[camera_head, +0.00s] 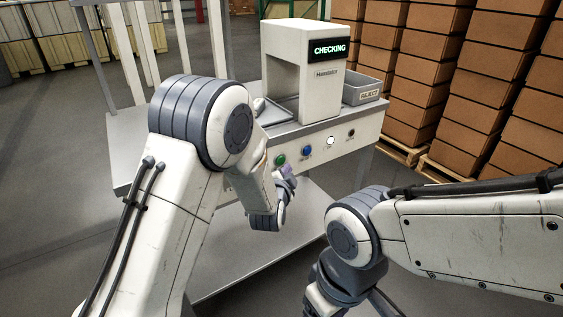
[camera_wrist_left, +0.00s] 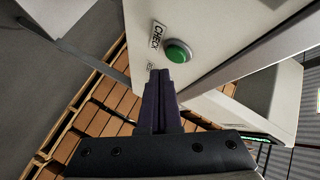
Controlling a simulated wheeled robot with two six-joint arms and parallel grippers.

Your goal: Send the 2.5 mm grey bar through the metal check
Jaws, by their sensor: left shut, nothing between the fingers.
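The metal check (camera_head: 318,95) is a white arch on a bench, and its display (camera_head: 328,49) reads "CHECKING". A green button (camera_head: 280,160) is on the bench's front panel; it also shows in the left wrist view (camera_wrist_left: 178,52) beside a "CHECK" label. My left gripper (camera_head: 287,172) is just in front of the panel near that button. Its dark fingers (camera_wrist_left: 163,82) are shut and empty, with tips just below the button in the picture; I cannot tell whether they touch the panel. The grey bar is not discernible. My right gripper is out of view.
A grey bin (camera_head: 362,88) with a label stands right of the arch. A blue button (camera_head: 307,150), a white one (camera_head: 330,140) and a dark one (camera_head: 351,132) share the panel. Stacked cartons (camera_head: 480,90) on pallets stand behind. My left arm hides part of the bench.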

